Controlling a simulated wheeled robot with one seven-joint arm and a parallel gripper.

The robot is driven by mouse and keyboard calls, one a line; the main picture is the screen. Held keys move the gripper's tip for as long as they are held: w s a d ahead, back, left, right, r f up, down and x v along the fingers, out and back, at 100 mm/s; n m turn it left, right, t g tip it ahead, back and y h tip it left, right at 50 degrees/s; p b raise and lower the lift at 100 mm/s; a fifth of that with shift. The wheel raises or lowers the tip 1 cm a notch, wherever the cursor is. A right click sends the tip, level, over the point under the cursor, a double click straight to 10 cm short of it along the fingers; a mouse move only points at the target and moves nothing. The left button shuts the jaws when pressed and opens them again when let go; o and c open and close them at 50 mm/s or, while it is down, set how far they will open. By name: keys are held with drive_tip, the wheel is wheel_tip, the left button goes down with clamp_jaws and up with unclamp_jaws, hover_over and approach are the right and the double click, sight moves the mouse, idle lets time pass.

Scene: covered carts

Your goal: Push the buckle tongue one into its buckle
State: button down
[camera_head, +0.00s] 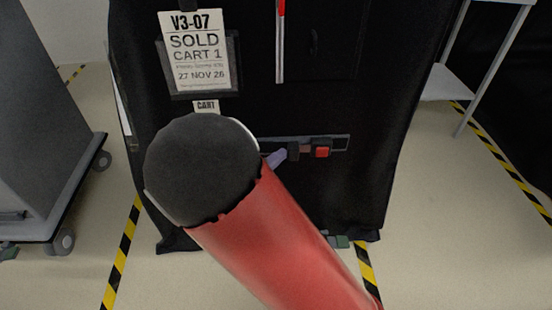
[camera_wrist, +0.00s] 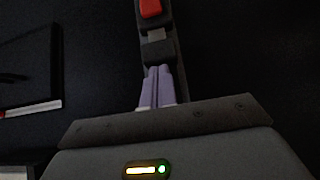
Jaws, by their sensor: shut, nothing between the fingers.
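The buckle (camera_head: 322,151) has a red button and lies on a grey strap across the front of the black cart cover. In the wrist view the buckle (camera_wrist: 151,10) is at the top edge. The buckle tongue (camera_head: 293,151) is a black block to its left. In the wrist view the tongue (camera_wrist: 158,51) shows a short stretch of metal plate between its block and the buckle; how deep the plate sits is hidden. My gripper (camera_wrist: 159,69) has its purple fingers shut and empty, tips at or touching the tongue's rear end. It also shows in the head view (camera_head: 280,155).
A sold sign (camera_head: 195,50) hangs on the cover (camera_head: 360,100) at upper left, with a red-and-grey strip (camera_head: 281,40) right of it. A grey cart (camera_head: 50,120) stands at left and a metal-legged table (camera_head: 470,85) at right. My red arm hides part of the strap.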

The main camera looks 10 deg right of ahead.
drive_tip(key=w+a+v, duration=0.2)
drive_tip(key=v, duration=1.1)
drive_tip(key=s+d+x, duration=0.1)
drive_tip(key=s+x, duration=0.1)
drive_tip(key=x, duration=1.1)
drive_tip(key=shift+d+f, duration=0.15)
drive_tip(key=shift+d, duration=0.2)
